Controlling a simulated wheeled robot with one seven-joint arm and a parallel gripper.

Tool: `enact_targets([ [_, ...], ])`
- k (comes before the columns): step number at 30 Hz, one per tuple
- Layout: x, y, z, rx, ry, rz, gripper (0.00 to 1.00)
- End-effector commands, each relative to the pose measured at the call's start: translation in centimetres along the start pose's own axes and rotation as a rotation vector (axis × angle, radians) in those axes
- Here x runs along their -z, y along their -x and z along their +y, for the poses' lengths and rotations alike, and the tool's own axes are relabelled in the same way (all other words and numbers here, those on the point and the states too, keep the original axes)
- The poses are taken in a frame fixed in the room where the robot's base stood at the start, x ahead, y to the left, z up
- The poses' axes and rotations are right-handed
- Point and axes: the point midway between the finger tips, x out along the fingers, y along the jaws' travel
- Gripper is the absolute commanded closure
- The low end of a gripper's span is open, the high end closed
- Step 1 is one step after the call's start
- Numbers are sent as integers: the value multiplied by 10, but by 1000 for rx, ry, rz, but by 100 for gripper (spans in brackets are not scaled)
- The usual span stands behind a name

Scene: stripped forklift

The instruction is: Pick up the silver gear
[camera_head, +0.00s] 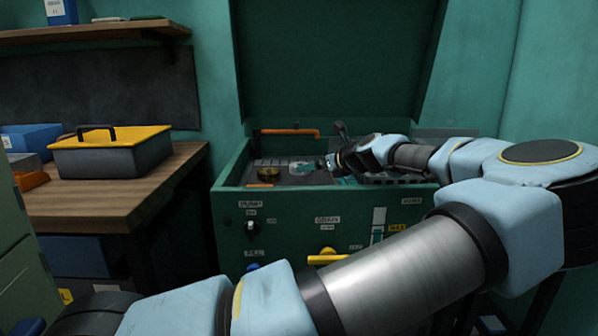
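My arm reaches in from the right, and my gripper (326,165) is low inside the open green machine (225,205). A small pale silvery round shape (301,168) lies just left of the gripper tips; it may be the silver gear, but it is too small to be sure. I cannot tell whether the gripper touches it. A dark brass-coloured round part (268,173) sits further left in the machine. The finger gap is too small to make out.
An orange bar (288,132) runs along the machine's back edge, under its raised lid (325,60). Knobs and labels cover the front panel. A wooden table (110,198) at left carries a grey toolbox with a yellow lid (112,138) and a blue bin (30,138).

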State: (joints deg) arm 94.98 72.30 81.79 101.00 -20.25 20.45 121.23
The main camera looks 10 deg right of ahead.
Motion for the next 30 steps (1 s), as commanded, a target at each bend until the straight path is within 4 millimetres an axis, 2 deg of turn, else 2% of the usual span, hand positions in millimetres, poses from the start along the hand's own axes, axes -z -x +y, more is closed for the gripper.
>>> enact_targets([
  [3, -1, -16, 0, -1, 0, -1, 0],
  [10, -2, -34, 0, -2, 1, -1, 0],
  [18, -4, -70, -3, 0, 0, 0, 0],
  [27, -3, -75, -3, 3, 0, 1, 0],
  [30, -4, -75, -3, 3, 0, 1, 10],
])
